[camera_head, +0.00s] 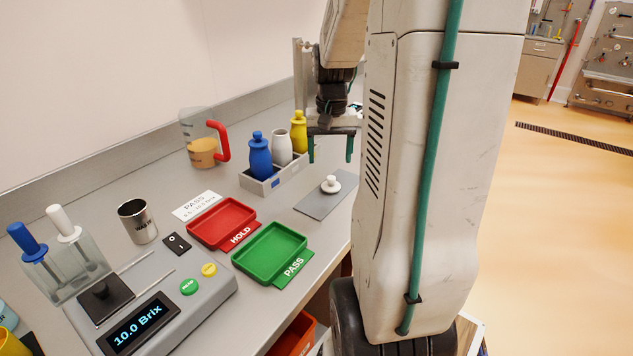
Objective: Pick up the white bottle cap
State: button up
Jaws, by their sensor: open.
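The white bottle cap (330,184) sits on a grey mat (322,205) on the counter, in the middle of the head view. It is a small round cap with a knob on top. My gripper (331,150) is open and empty above the cap, with its two green fingers pointing down. The fingertips are apart from the cap. A white bottle (282,148) without a cap stands in a grey rack (256,186) to the left, between a blue bottle (260,157) and a yellow bottle (299,133).
A red HOLD tray (222,222) and a green PASS tray (270,252) lie in front of the rack. A jug with a red handle (203,140), a metal cup (138,222) and a Brix meter (150,317) stand further left. My arm hides the counter's right side.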

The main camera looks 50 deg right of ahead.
aim_at(331, 177)
jog(key=f, duration=0.5)
jog(key=d+f, duration=0.1)
jog(key=f, duration=0.2)
jog(key=c, duration=1.1)
